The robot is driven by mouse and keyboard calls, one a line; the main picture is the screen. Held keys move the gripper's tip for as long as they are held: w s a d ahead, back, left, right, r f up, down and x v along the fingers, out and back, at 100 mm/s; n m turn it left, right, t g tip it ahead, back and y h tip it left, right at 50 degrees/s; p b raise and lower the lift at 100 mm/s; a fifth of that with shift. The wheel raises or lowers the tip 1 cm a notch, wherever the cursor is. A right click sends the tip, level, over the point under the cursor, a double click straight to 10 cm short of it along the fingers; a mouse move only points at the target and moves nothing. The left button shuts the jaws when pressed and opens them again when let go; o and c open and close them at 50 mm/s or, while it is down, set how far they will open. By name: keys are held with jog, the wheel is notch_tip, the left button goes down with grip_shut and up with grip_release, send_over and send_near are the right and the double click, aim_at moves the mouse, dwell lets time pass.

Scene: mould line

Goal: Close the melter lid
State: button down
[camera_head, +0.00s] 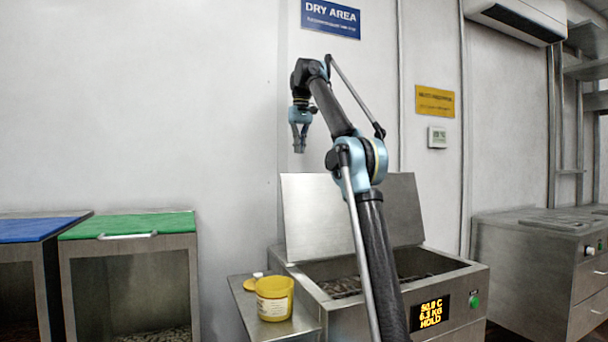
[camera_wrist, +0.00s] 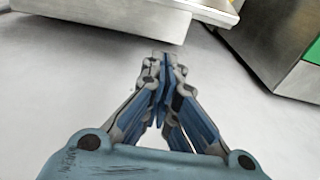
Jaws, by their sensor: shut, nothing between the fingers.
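Dark pieces (camera_head: 345,286) show inside. My gripper (camera_head: 299,150) is shut and empty, pointing down above and a little left of the lid's upper part, apart from it. In the wrist view my gripper (camera_wrist: 160,60) has its fingertips together with nothing between them. My arm hides part of the lid and melter.
A yellow tub (camera_head: 274,305) stands on a steel side shelf (camera_head: 245,305) left of the melter. Bins with a green lid (camera_head: 130,224) and a blue lid (camera_head: 35,229) stand at left. A steel cabinet (camera_head: 530,260) stands at right. The wall is behind.

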notch_tip(320, 180, down, 9)
jog(key=s+d, duration=0.1)
jog(key=s, duration=0.1)
jog(key=shift+s+d, duration=0.15)
dwell(0.9)
jog(key=shift+s+r, duration=0.1)
dwell(0.3)
